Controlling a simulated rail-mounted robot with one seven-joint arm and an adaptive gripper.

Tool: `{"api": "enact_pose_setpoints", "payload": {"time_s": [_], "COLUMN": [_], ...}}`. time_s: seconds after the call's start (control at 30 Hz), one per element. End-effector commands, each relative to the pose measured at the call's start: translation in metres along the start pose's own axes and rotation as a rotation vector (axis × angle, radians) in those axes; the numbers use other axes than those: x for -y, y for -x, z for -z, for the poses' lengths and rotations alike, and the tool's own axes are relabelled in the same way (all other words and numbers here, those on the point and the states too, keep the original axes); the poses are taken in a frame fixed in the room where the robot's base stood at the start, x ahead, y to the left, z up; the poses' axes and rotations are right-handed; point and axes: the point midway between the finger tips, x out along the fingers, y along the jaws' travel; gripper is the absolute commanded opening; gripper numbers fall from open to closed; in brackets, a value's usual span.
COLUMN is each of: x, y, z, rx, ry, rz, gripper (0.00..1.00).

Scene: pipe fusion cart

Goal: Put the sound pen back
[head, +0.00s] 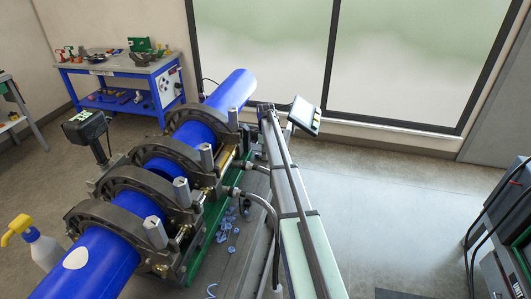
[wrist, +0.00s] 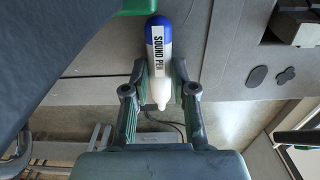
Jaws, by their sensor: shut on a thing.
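The sound pen (wrist: 161,78) shows in the wrist view as a white cylinder with a blue end and a "SOUND PEN" label. My gripper (wrist: 159,72) is shut on it, with one finger on each side. The blue end points to the top of the picture, away from my palm. The pen is close to a grey surface (wrist: 100,62) behind it; I cannot tell whether they touch. I cannot make out the pen or my gripper in the head view.
In the head view, a blue pipe (head: 237,87) lies through dark clamp rings (head: 117,185). A spray bottle (head: 43,250) stands at left, a tilted screen (head: 305,116) beyond the clamps. A blue workbench (head: 118,72) is at the back.

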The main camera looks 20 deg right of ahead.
Motion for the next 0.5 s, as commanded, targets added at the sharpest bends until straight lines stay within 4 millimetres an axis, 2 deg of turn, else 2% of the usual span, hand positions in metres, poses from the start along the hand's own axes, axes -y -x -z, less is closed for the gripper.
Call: {"api": "enact_pose_setpoints", "payload": {"time_s": [0.3,0.33,0.37,0.4,0.5], "x": [0.0001,0.0001,0.0001,0.0002,0.0001], "y": [-0.0029,-0.0024,-0.0021,-0.0021,-0.0020], "z": [0.0000,0.0000,0.0000,0.0000,0.0000], "rx": [0.000,0.000,0.000,0.000,0.000], "ry": [0.000,0.000,0.000,0.000,0.000], "rz": [0.000,0.001,0.001,0.001,0.000], "gripper": [0.04,0.33,0.44,0.51,0.51]}}
